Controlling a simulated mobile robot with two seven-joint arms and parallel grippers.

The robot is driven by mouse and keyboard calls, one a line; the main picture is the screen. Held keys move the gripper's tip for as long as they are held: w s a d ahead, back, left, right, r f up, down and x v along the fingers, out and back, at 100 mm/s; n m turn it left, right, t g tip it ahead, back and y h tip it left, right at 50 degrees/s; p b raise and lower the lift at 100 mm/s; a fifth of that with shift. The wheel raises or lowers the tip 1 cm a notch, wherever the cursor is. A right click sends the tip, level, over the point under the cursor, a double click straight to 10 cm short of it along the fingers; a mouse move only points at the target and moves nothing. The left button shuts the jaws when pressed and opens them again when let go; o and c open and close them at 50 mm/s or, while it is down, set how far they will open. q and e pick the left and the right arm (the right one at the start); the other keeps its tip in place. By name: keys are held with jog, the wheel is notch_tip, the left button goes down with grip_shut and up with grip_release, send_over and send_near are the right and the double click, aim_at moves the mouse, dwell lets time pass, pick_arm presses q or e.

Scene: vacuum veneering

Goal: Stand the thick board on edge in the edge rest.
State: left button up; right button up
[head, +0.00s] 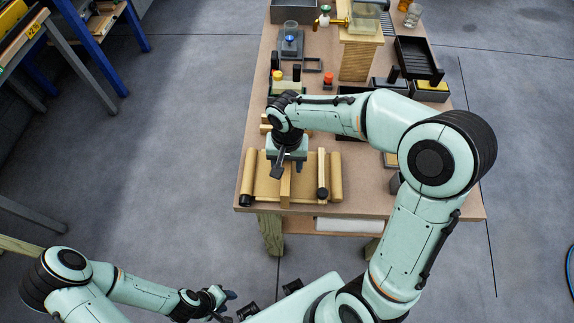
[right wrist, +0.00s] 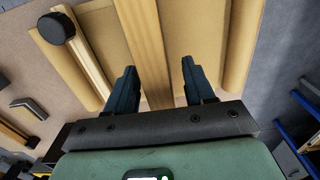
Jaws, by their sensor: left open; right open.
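A long pale wooden board (head: 286,186) lies on a tan sheet with rolled edges (head: 266,188) at the near end of the workbench; I take it for the thick board. My right gripper (head: 287,166) is above it, open. In the right wrist view the board (right wrist: 146,42) runs between the two open fingers (right wrist: 158,68), with a gap on each side and no clear contact. My left gripper (head: 228,301) is open and empty, low at the bottom left, off the bench. I cannot make out the edge rest for sure; my right arm hides part of the bench.
A wooden bar with a black end (head: 322,180) lies right of the board, and also shows in the right wrist view (right wrist: 82,62). A wooden block (head: 356,62), a black tray (head: 416,58) and small fixtures crowd the far bench. The floor left of the bench is clear.

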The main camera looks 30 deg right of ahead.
jog(key=shift+c, duration=0.3)
grip_shut()
jog(key=shift+r, duration=0.15)
